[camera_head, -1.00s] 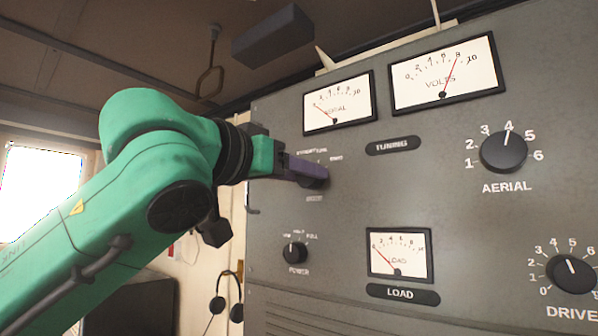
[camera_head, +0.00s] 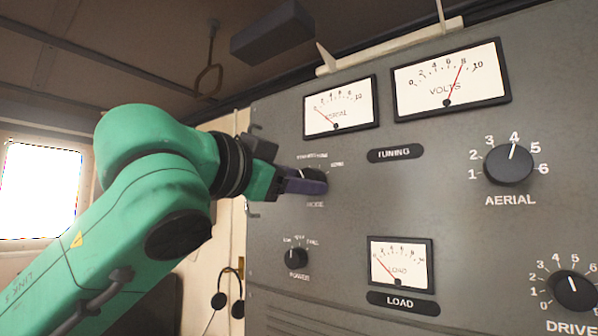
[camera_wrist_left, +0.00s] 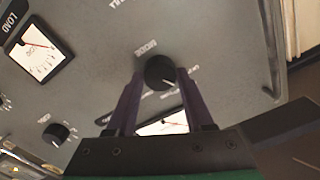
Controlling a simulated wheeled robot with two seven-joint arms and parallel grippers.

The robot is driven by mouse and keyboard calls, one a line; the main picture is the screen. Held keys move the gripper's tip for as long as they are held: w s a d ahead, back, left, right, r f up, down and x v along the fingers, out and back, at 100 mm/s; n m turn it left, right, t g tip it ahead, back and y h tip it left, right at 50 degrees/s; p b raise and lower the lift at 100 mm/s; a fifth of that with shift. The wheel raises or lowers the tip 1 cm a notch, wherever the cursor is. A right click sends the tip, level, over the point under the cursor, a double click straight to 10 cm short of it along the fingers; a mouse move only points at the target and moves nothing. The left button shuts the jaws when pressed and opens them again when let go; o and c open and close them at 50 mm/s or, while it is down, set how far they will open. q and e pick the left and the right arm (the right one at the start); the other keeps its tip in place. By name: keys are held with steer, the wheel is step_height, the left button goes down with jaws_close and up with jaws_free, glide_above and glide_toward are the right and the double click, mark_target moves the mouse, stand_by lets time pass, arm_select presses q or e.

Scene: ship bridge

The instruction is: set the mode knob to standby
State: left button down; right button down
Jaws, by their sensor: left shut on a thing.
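The mode knob (camera_head: 316,176) is a small dark round knob on the grey panel, below the aerial meter. Its small printed position labels are too blurred to read surely. My left gripper (camera_head: 309,184) reaches it from the left, and its purple fingers partly cover the knob in the head view. In the left wrist view, the knob (camera_wrist_left: 159,72) sits between the two fingertips of my left gripper (camera_wrist_left: 161,79), which are shut on it. A pale pointer mark on the knob points to the lower right there. My right gripper is not in view.
The grey panel also holds the power knob (camera_head: 296,257), load meter (camera_head: 400,264), aerial meter (camera_head: 341,105), volts meter (camera_head: 450,78), aerial knob (camera_head: 508,164) and drive knob (camera_head: 572,291). A headset (camera_head: 228,294) hangs left of the panel. A window (camera_head: 40,190) is at far left.

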arm_select(q)
steer(key=shift+m+p, duration=0.45)
steer(key=shift+m, duration=0.75)
steer(key=shift+c, duration=1.4)
jaws_free()
steer(key=shift+w, duration=0.1)
